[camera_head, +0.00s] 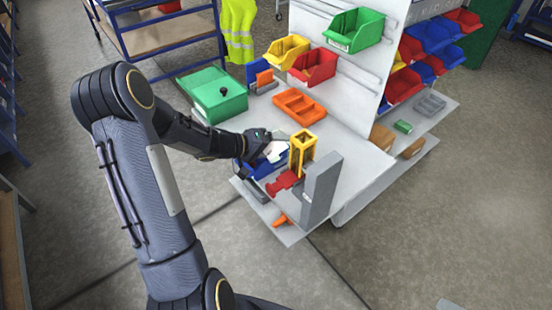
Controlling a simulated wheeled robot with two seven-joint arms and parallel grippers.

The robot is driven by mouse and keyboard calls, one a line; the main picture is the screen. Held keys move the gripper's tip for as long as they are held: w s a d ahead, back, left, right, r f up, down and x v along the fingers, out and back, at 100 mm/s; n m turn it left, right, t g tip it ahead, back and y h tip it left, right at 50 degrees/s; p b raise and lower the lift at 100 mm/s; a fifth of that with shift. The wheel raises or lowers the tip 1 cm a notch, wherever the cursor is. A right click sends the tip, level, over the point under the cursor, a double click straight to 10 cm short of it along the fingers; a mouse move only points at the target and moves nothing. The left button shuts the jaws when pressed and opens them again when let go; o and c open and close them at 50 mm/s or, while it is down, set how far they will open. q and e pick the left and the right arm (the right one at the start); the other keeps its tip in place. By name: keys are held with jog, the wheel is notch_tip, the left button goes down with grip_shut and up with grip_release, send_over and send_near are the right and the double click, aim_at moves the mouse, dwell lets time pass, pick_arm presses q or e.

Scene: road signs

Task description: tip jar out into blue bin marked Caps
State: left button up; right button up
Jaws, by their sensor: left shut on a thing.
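My left gripper (264,146) reaches over the worktop near its front left edge. It is shut on a pale, whitish thing (276,151), which seems to be the jar; the hand partly hides it. Its tilt and contents are too small to make out. A blue bin (262,168) sits right below the gripper and the pale thing, partly covered by them. I cannot read any Caps marking on it. My right gripper is not in view.
A yellow upright holder (302,150), a red part (283,183) and a tall grey block (320,190) stand close right of the bin. An orange tray (299,107) and a green box (217,95) lie behind. The worktop's right part is clear.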

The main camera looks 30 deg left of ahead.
pick_arm(q)
jog(key=m+b, duration=0.1)
jog(key=b, duration=0.2)
jog(key=shift+f+y, duration=0.2)
jog(key=shift+y, duration=0.2)
jog(key=shift+r+m+y, duration=0.4)
jog(key=shift+r+m, duration=0.1)
jog(key=shift+r, duration=0.1)
jog(key=a+m+y+b, duration=0.1)
jog(key=b, duration=0.2)
jog(key=a+m+t+y+b, duration=0.1)
jog(key=m+y+b, duration=0.1)
jog(key=b, duration=0.1)
jog(key=w+a+f+m+t+y+b, duration=0.1)
jog(key=m+b, duration=0.1)
jog(key=b, duration=0.2)
jog(key=shift+w+f+y, duration=0.1)
jog(key=shift+y, duration=0.2)
jog(key=shift+w+a+m+t+y+b, duration=0.1)
jog(key=shift+a+m+t+y+b, duration=0.15)
jog(key=shift+m+b, duration=0.45)
jog(key=shift+r, duration=0.2)
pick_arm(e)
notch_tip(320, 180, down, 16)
pick_arm(q)
jog(key=shift+d+r, duration=0.1)
jog(key=shift+d, duration=0.05)
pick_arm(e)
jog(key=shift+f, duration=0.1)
